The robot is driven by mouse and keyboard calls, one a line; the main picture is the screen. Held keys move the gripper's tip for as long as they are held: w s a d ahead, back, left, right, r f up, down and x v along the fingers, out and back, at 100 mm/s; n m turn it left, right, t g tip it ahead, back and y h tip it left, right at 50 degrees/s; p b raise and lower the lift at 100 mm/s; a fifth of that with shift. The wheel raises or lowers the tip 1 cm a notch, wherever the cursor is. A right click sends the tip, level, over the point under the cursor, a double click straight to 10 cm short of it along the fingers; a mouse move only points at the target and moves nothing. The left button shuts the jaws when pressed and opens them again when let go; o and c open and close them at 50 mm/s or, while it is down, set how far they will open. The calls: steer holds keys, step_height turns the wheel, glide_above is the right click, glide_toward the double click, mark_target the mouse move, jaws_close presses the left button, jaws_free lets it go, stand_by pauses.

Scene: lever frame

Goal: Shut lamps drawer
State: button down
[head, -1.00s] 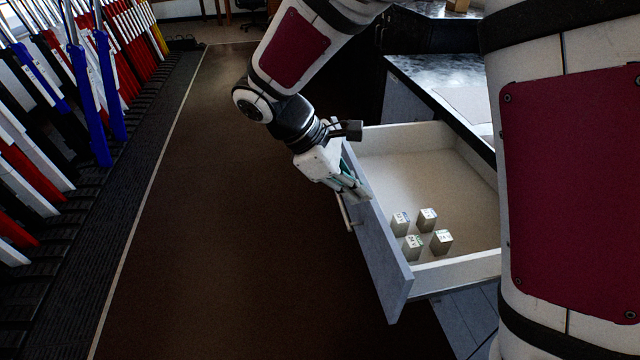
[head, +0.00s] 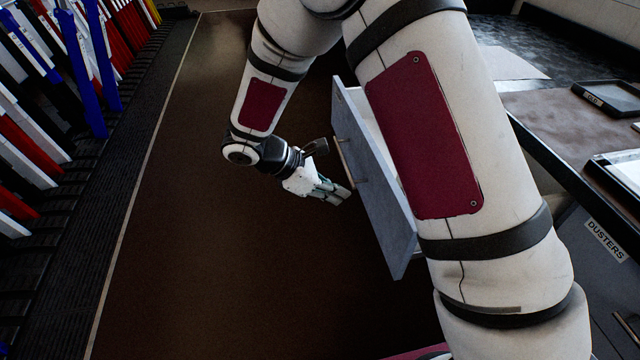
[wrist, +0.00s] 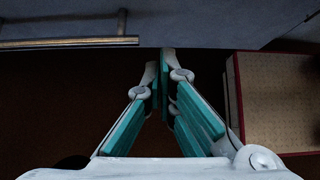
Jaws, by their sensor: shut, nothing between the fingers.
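The grey drawer front (head: 378,190) stands out in the head view, with the drawer open behind it. Its label is not readable here, so I cannot confirm it is the lamps drawer. A bar handle (head: 345,160) is on its outer face. My arm hides most of the drawer's inside. My gripper (head: 343,194) is shut and empty, outside the drawer front and just left of it, near the handle's lower end. In the wrist view the drawer face (wrist: 200,25) spans the top, with the handle (wrist: 70,42) at upper left and my closed fingertips (wrist: 162,60) just below the face.
A counter (head: 540,110) with dark-framed trays (head: 608,97) is at the right. Below it is a front labelled DUSTERS (head: 605,240). A row of coloured levers (head: 80,60) lines the left. The brown floor (head: 220,230) between is clear.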

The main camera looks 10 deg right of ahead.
steer(key=d, duration=0.2)
steer(key=d+f, duration=0.1)
steer(key=d, duration=0.2)
steer(key=shift+d, duration=0.2)
steer(key=d, duration=3.7)
steer(key=shift+d, duration=0.5)
steer(key=shift+d, duration=0.1)
